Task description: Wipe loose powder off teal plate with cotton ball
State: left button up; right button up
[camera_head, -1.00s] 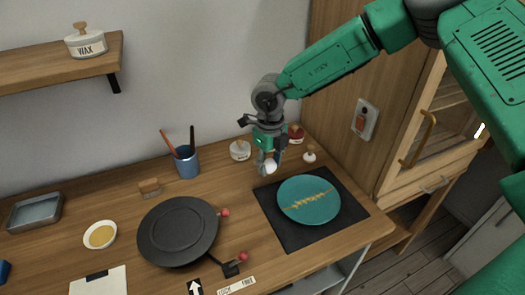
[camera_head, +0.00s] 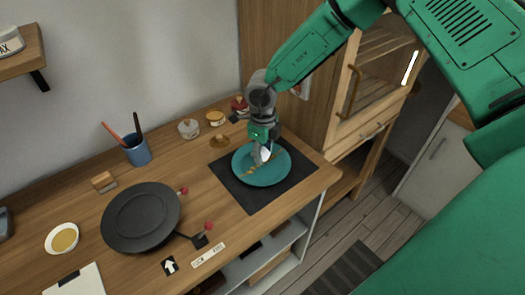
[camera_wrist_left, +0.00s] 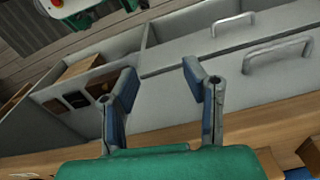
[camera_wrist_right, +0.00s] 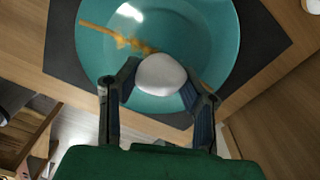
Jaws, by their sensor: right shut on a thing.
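The teal plate (camera_head: 276,172) lies on a dark mat (camera_head: 245,196) near the right end of the wooden counter. A gold powder band (camera_wrist_right: 112,37) runs across part of the plate in the right wrist view. My right gripper (camera_head: 262,152) is shut on a white cotton ball (camera_wrist_right: 161,74), which is over the plate at the powder's end. I cannot tell whether the ball touches the plate. My left gripper (camera_wrist_left: 158,84) is open and empty in the left wrist view, in front of grey drawers; it is not in the head view.
A dark round turntable (camera_head: 140,215) stands left of the mat. A blue cup with brushes (camera_head: 137,152), a small dish of yellow contents (camera_head: 62,239) and small jars (camera_head: 215,118) stand around it. The counter's front edge is close to the mat.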

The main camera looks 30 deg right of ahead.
aim_at(254, 169)
pick_arm(q)
jog(key=shift+a+f, duration=0.2)
jog(key=shift+a, duration=0.1)
pick_arm(e)
jog(key=shift+a, duration=0.3)
jog(key=shift+w+a+f, duration=0.1)
jog(key=shift+a+f, duration=0.15)
jog(key=shift+a, duration=0.35)
jog(key=shift+a+f, duration=0.25)
jog(key=shift+a, duration=0.35)
pick_arm(q)
jog(key=shift+d+f, duration=0.1)
jog(key=shift+d, duration=0.1)
pick_arm(e)
jog(key=shift+a, duration=0.15)
pick_arm(q)
jog(key=shift+a, duration=0.1)
jog(key=shift+f+b, duration=0.35)
jog(key=shift+b, duration=0.1)
pick_arm(e)
jog(key=shift+f, duration=0.8)
pick_arm(q)
jog(key=shift+r, duration=0.15)
pick_arm(e)
jog(key=shift+r, duration=0.1)
